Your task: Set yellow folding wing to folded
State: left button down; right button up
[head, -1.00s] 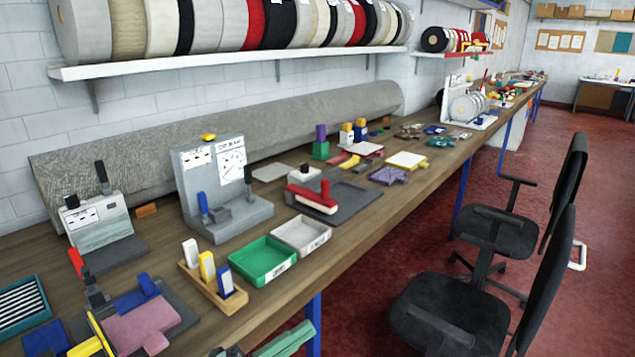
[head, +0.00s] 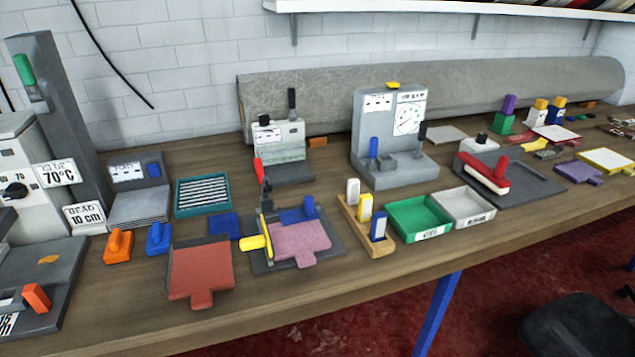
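The yellow folding wing (head: 267,234) is on the left side of a dark grey fixture plate (head: 328,233) in the head view. It looks like a thin raised plate at the left edge of a pink piece (head: 300,243), with a thick yellow handle (head: 255,243) pointing left. It does not lie flat over the pink piece. A blue block with an upright grip (head: 300,213) sits at the back of the pink piece. A red-handled lever (head: 259,171) rises behind the wing. Neither of my grippers is in view.
A red-brown tabbed plate (head: 200,272) lies left of the fixture. A wooden holder with upright blocks (head: 366,232) and a green tray (head: 419,220) stand to its right. A blue pad (head: 224,226) and teal ribbed tray (head: 203,194) are behind left. The bench front is clear.

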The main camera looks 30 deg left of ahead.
aim_at(255, 242)
jog(key=u, duration=1.25)
